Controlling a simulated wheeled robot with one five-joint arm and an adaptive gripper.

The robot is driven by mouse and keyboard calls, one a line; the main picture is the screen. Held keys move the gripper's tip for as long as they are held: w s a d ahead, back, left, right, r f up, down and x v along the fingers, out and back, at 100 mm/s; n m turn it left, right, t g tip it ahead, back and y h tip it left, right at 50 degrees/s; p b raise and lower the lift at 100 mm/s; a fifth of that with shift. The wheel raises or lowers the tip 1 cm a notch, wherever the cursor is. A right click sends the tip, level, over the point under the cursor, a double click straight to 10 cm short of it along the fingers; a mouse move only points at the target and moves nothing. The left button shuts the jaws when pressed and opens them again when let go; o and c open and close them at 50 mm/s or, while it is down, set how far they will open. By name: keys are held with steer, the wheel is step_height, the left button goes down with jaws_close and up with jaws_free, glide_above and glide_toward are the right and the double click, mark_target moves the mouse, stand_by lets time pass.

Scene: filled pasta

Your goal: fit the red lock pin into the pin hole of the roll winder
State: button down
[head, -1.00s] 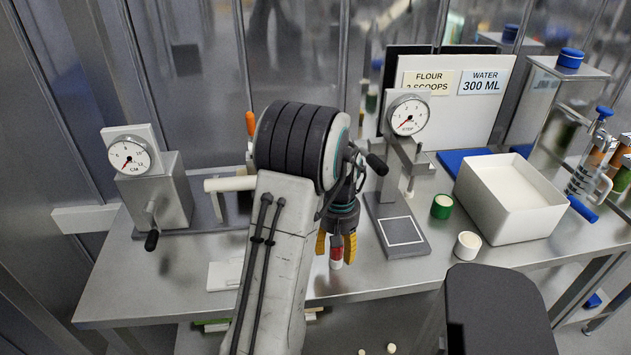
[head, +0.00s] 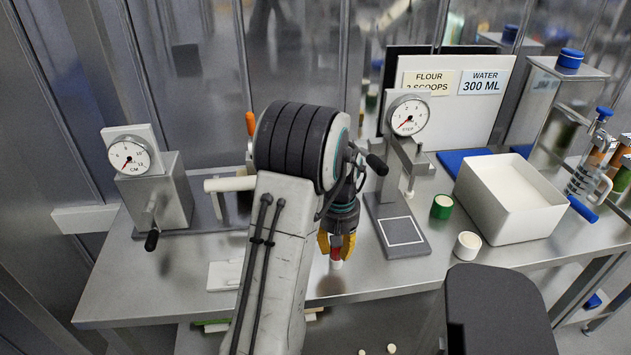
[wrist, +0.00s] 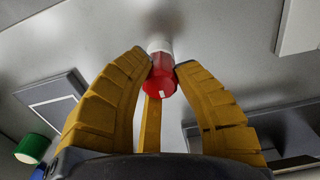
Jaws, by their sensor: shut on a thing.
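My gripper (wrist: 161,72) is shut on a red piece with a white end, which looks like the red lock pin (wrist: 161,82). The pin also shows under my gripper (head: 337,246) in the head view, over the front of the steel table. Its white end points down at the steel; I cannot tell whether it touches. The roll winder seems to be the grey unit (head: 178,205) with a dial and a crank at the left, beside a pale roller (head: 230,184). My arm hides part of that area. I cannot make out the pin hole.
A dial stand (head: 400,243) is to the right of my gripper. Farther right are a green cylinder (head: 441,207), a white cylinder (head: 467,245) and a white bin (head: 535,222). A flat white plate (head: 224,275) lies at the left front. The table's front edge is close.

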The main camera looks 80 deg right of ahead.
steer(key=shift+r+p, duration=0.65)
steer(key=shift+r, duration=0.15)
stand_by(1.2)
steer(key=shift+r+p, duration=2)
steer(key=shift+r, duration=0.7)
